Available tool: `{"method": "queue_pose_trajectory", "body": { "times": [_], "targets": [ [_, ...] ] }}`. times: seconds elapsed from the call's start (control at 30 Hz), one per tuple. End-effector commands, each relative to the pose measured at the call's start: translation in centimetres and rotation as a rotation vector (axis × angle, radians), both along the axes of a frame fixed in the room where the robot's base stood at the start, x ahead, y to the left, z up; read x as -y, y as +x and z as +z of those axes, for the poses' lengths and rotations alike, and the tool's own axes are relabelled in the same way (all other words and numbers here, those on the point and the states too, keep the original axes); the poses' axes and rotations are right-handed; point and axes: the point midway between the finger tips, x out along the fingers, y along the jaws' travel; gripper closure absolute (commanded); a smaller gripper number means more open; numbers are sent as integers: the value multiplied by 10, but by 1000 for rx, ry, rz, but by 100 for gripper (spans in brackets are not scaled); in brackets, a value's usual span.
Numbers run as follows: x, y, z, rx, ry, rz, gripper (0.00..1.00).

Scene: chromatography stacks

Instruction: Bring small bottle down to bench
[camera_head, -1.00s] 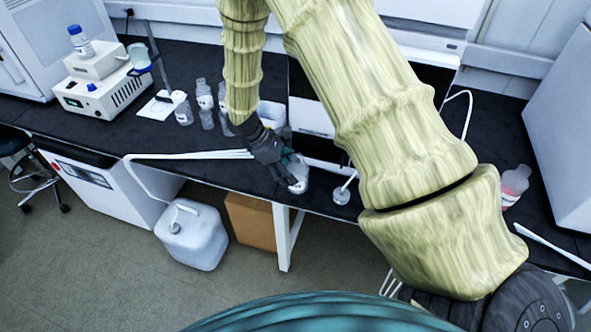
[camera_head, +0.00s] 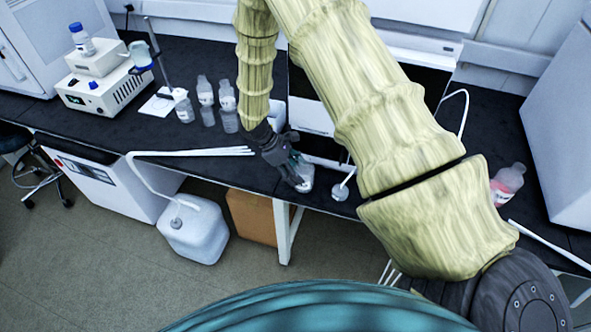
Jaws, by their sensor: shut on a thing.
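My gripper (camera_head: 299,178) is low over the front part of the black bench (camera_head: 200,165), near its front edge. It is shut on a small bottle (camera_head: 305,176), a whitish, clear thing that shows only in part at the fingertips. The fingers hide much of it. I cannot tell whether its base touches the bench top.
Several clear bottles (camera_head: 206,100) stand on the bench to the left. A white round-based stand (camera_head: 340,192) is close on the right. White rods (camera_head: 205,152) lie left of the gripper. A pink bottle (camera_head: 506,183) stands far right. A white jug (camera_head: 191,232) is on the floor.

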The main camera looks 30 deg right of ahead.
Motion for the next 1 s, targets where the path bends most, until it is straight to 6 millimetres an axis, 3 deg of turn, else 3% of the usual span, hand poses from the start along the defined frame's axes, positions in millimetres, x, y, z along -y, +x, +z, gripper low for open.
{"method": "queue_pose_trajectory", "body": {
  "times": [0.17,0.2,0.3,0.77,1.0],
  "targets": [
    [0,0,-2,0,0,0,93],
    [0,0,-3,0,0,0,38],
    [0,0,-2,0,0,0,19],
    [-1,1,2,2,0,0,18],
    [-14,11,25,2,-1,0,18]
  ]
}}
